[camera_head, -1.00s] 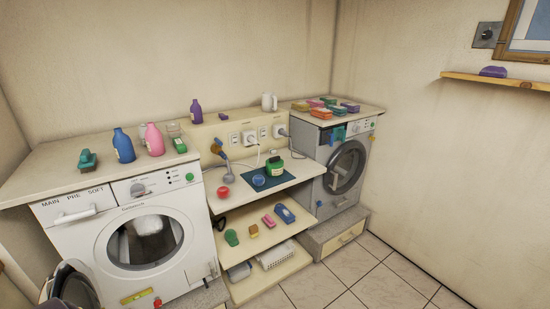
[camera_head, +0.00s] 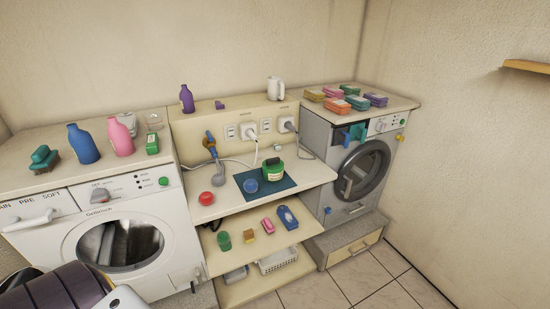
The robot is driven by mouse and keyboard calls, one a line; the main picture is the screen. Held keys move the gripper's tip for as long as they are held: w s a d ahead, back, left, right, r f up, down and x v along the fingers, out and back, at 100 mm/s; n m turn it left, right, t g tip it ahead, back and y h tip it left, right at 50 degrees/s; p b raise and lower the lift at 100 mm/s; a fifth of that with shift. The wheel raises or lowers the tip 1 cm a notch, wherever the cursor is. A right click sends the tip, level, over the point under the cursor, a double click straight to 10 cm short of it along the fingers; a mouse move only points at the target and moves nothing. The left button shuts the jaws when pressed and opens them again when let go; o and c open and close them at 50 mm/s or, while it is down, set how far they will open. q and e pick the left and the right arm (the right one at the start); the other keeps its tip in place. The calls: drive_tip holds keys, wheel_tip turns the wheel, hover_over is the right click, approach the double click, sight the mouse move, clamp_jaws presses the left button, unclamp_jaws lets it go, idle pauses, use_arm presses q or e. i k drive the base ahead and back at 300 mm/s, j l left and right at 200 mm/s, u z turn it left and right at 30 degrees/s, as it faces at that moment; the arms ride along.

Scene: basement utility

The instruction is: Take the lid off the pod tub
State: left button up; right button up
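A green tub with a pale band and a dark piece on top (camera_head: 273,170), which looks like the pod tub, stands upright on a dark blue mat (camera_head: 284,184) on the middle counter. The top appears closed, but it is too small to tell the lid's edge. A round blue object (camera_head: 250,186) sits on the mat just left of the tub. Neither gripper is in view. A dark, banded part with a white piece, probably my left arm, shows at the lower left, far from the tub.
A red round object (camera_head: 206,198) and an upright tool (camera_head: 211,147) stand left of the mat. Bottles (camera_head: 83,144) stand on the left washer. Sponges (camera_head: 357,103) lie on the right washer. A lower shelf (camera_head: 240,258) holds several small items. Floor (camera_head: 370,277) is clear at right.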

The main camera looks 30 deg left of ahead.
sight(275, 164)
drive_tip(key=i+l+u, duration=0.4)
drive_tip(key=i, duration=0.3)
drive_tip(key=i+l+u, duration=0.45)
drive_tip(key=i, duration=0.2)
